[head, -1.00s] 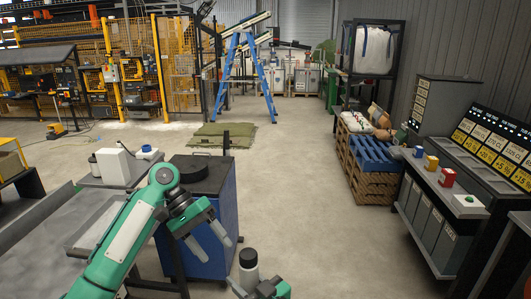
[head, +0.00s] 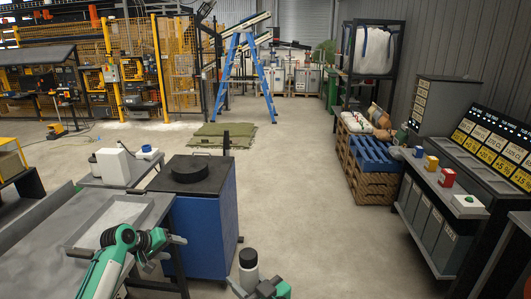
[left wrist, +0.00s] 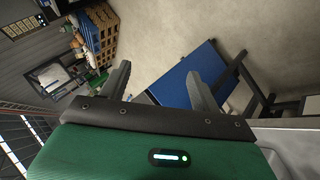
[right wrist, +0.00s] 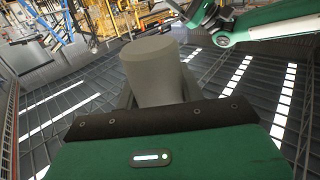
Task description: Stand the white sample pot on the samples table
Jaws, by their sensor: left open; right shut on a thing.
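My left gripper (head: 174,248) is open and empty over the right edge of the grey table (head: 165,200). Its spread fingers also show in the left wrist view (left wrist: 160,88). I cannot tell which surface is the samples table.
A blue cabinet (head: 212,225) with a black disc (head: 190,169) on top stands beside the grey table. A counter (head: 430,182) with coloured blocks is at right. Middle floor is clear.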

